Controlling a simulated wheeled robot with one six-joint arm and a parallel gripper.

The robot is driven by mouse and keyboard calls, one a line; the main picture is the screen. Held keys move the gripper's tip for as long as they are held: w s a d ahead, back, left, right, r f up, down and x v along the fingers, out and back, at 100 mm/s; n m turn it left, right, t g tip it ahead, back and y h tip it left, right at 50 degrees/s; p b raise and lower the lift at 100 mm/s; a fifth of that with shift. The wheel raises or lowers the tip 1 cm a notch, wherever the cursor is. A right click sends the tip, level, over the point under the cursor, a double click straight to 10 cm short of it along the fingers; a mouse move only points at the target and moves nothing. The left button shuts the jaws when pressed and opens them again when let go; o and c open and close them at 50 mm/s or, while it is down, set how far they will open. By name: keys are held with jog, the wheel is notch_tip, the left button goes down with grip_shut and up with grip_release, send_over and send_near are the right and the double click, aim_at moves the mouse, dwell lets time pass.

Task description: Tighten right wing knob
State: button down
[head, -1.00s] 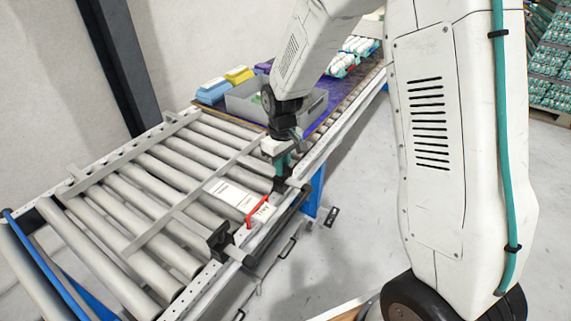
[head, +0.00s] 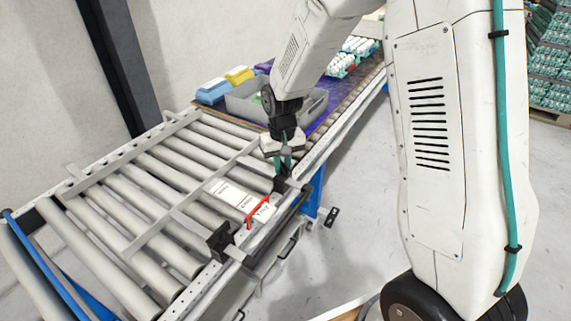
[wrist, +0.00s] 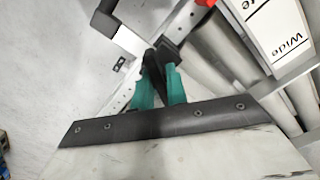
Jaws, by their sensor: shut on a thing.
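The right wing knob (head: 280,184) is a dark part on the near side rail of the roller conveyor. It sits at the right end of the guide bar. My gripper (head: 281,171) points down onto it, with teal fingers shut on it. In the wrist view, the teal fingers (wrist: 161,84) close around the black knob (wrist: 157,62), which they partly hide. The knob's exact turn angle cannot be told. Another black knob block (head: 219,241) is on the rail further left.
A red pointer (head: 257,211) lies by a white label plate (head: 233,196), marked "Wide" in the wrist view. A grey bin (head: 243,105) and blue and yellow cartons stand behind.

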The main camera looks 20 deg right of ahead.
aim_at(282, 163)
jog(key=shift+w+r, duration=0.1)
jog(key=shift+w, duration=0.05)
dwell(0.8)
jog(key=c, duration=1.4)
grip_release()
jog(key=shift+r, duration=3.85)
